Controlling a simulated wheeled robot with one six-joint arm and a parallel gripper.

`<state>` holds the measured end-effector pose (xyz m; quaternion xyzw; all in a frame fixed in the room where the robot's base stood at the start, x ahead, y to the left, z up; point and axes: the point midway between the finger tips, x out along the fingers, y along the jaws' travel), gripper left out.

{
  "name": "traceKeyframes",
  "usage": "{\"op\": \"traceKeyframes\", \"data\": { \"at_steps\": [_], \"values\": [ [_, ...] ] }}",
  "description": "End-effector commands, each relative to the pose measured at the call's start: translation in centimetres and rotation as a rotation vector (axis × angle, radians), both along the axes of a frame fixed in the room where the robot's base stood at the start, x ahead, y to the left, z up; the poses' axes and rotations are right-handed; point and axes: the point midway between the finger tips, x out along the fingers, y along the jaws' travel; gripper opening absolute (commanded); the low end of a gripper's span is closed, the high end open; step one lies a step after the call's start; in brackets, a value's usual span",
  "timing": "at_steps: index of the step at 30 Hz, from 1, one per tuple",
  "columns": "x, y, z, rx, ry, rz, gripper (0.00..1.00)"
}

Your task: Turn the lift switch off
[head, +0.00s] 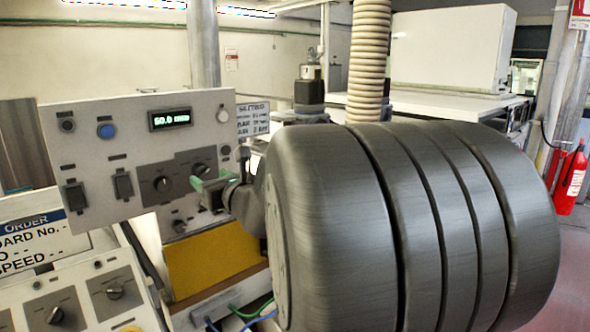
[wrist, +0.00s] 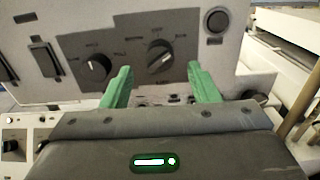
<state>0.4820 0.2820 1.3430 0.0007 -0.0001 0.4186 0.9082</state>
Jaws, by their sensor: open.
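The control panel (head: 100,150) stands at the left in the head view. Two dark rotary switches sit on its grey plates. The right one (wrist: 160,56) has small labels around it; the one below seems to read LIFT, but it is blurred. Its pale mark lies slanted, towards the upper right. The left rotary switch (wrist: 97,66) has its own blurred labels. My gripper (wrist: 158,70) has green fingers, open and empty, one on each side of the right switch in the wrist view. In the head view my gripper (head: 209,182) is close in front of the panel; contact cannot be told.
Rocker switches (head: 123,184) are left of the knobs, a blue button (head: 106,131) and a display (head: 170,119) above. A black round button (wrist: 216,20) is at the upper right. A lower console (head: 80,300) with more knobs stands below. A fire extinguisher (head: 570,180) is far right.

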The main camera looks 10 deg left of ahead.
Motion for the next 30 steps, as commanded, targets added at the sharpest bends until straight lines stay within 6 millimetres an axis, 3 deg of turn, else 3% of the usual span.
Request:
{"op": "traceKeyframes", "data": {
  "at_steps": [7, 19, 20, 26, 30],
  "values": [
    [1.9, 2.3, 0.0, -0.002, 0.001, 0.001, 0.55],
    [2.4, 2.8, 0.0, -0.001, 0.0, 0.0, 0.55],
    [2.4, 2.8, 0.0, -0.001, 0.0, 0.0, 0.53],
    [2.4, 2.8, 0.0, -0.001, 0.0, 0.0, 0.14],
    [2.4, 2.8, -0.1, -0.003, -0.002, 0.0, 0.1]
  ]
}}
